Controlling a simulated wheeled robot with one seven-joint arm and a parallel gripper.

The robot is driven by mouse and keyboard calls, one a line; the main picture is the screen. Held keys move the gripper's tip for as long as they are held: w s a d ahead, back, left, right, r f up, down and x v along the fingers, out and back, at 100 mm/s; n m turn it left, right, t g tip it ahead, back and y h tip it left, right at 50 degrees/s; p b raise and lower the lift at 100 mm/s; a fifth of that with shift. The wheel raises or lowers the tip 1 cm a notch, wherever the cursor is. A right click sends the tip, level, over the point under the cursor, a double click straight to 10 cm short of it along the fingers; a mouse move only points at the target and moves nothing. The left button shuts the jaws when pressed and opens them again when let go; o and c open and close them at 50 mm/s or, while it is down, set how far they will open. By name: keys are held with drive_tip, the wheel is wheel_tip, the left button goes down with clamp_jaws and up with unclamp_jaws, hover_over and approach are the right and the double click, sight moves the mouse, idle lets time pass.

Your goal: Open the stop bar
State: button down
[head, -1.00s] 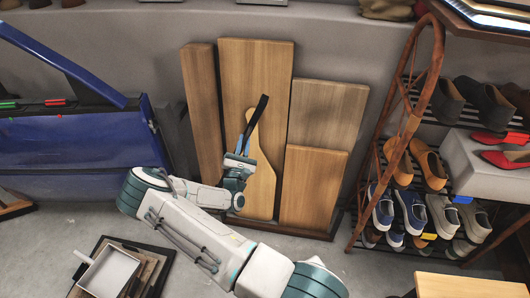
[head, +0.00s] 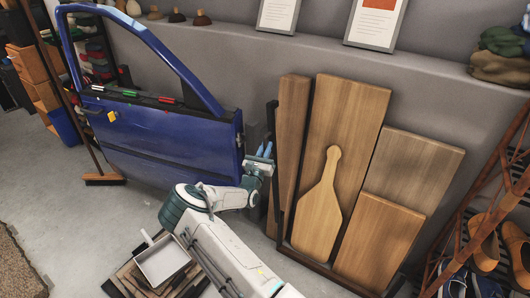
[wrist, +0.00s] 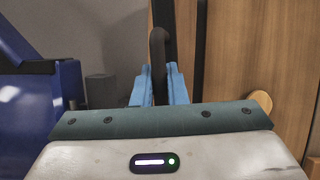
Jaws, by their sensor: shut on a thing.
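The stop bar (head: 271,116) is a slim black bar standing roughly upright at the left side of the wooden boards. My gripper (head: 264,150) is at this bar, between the blue car door and the boards. In the wrist view, the two light blue fingers of my gripper (wrist: 159,90) are closed around the dark bar (wrist: 158,55), which rises between them.
Wooden boards (head: 395,170) and a paddle-shaped board (head: 318,215) lean on the wall in a dark rack. The blue car door (head: 165,130) stands left. A shoe rack (head: 490,215) stands right.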

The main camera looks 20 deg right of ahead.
drive_tip(key=shift+a+f, duration=0.1)
drive_tip(key=shift+f, duration=0.2)
drive_tip(key=c, duration=1.5)
unclamp_jaws()
drive_tip(key=shift+o, duration=0.2)
drive_tip(key=shift+r, duration=0.1)
drive_tip(key=v, duration=1.4)
drive_tip(key=shift+r, duration=0.1)
